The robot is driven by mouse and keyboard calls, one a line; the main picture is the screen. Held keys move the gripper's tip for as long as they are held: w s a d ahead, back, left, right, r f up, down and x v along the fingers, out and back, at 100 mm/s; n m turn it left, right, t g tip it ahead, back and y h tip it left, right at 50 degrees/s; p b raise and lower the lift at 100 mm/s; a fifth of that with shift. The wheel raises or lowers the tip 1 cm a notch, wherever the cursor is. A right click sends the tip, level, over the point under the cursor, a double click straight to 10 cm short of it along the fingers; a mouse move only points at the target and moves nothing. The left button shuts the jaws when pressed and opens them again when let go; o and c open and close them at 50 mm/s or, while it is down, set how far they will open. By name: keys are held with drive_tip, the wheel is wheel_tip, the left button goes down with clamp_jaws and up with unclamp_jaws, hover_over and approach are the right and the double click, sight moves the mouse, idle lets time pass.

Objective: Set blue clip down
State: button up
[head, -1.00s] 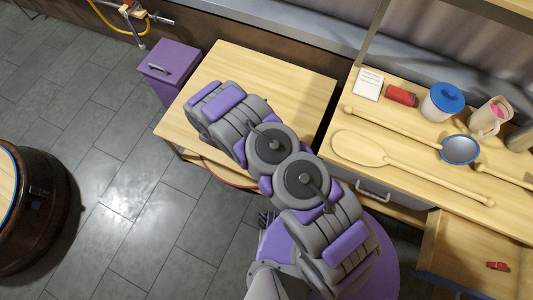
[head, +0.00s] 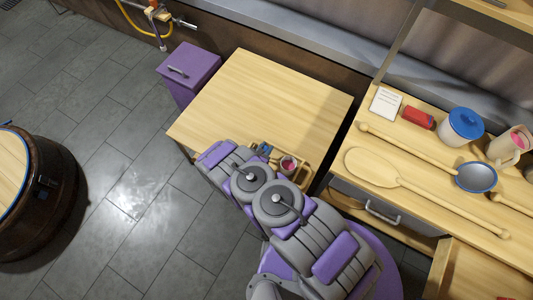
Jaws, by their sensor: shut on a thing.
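My grey and purple arm reaches across the front of the wooden table (head: 270,92) in the head view. My gripper's fingers are hidden behind the arm, so its hold does not show. A small blue and dark thing (head: 265,149) shows just past the arm, near the table's front edge. It is too small to tell whether it is the blue clip, or whether it is held or resting. Next to it is a small jar with pink inside (head: 288,165), partly covered by the arm.
The back of the table is bare. A purple bin (head: 188,72) stands at its left. The right counter holds a wooden spoon (head: 374,166), a red item (head: 418,117), a blue-lidded jar (head: 461,126), a pink-filled mug (head: 511,145) and a blue bowl (head: 476,177). A barrel (head: 40,205) stands at left.

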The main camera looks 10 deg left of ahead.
drive_tip(key=f+b, duration=0.1)
drive_tip(key=f, duration=0.2)
drive_tip(key=shift+a+f, duration=0.15)
drive_tip(key=shift+a, duration=0.05)
drive_tip(key=shift+d+f, duration=0.25)
drive_tip(key=shift+f, duration=0.15)
drive_tip(key=o, duration=1)
drive_tip(key=shift+a, duration=0.1)
drive_tip(key=shift+s+r, duration=0.2)
drive_tip(key=shift+r, duration=0.05)
drive_tip(key=p+v, duration=0.2)
drive_tip(key=v, duration=0.9)
drive_tip(key=shift+s+a+p, duration=0.15)
drive_tip(key=shift+s+p, duration=0.15)
